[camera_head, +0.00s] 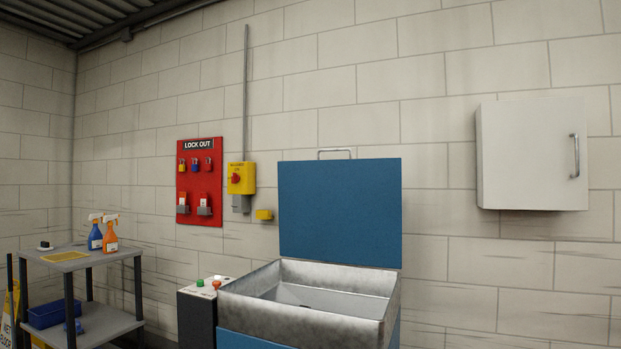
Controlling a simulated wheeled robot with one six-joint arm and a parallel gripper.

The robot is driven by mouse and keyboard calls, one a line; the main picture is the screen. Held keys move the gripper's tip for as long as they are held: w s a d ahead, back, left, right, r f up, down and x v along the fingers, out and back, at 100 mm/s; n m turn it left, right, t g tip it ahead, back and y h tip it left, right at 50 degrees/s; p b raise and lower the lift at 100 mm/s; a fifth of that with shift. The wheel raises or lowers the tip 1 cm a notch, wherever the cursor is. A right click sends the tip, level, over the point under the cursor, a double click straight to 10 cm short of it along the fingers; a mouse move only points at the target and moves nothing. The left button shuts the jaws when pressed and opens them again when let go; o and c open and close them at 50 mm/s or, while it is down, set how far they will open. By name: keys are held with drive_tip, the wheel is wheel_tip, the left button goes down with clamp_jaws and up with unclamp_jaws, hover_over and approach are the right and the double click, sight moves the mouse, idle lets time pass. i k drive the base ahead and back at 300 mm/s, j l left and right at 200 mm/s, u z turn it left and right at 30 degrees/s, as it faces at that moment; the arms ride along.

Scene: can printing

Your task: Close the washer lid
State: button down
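The washer is a blue box with a metal basin (250,301) at the lower middle of the head view. Its blue lid (340,210) stands upright at the back of the basin, open, with a metal handle (335,151) on its top edge. The basin is uncovered, and a small dark spot shows on its floor. My gripper is not in view.
A control box (197,318) with a green and a red button stands left of the washer. A grey cart (78,262) with spray bottles and a blue bin is at the far left. A white cabinet (525,155) hangs on the right wall.

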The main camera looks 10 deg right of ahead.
sight(349, 211)
drive_tip(key=i+j, duration=0.2)
drive_tip(key=j, duration=0.2)
drive_tip(key=i+j, duration=0.15)
drive_tip(key=j, duration=0.2)
drive_tip(key=i+j, duration=0.2)
drive_tip(key=j, duration=0.2)
drive_tip(key=i+j+z, duration=0.1)
drive_tip(key=j, duration=0.25)
drive_tip(key=i, duration=0.05)
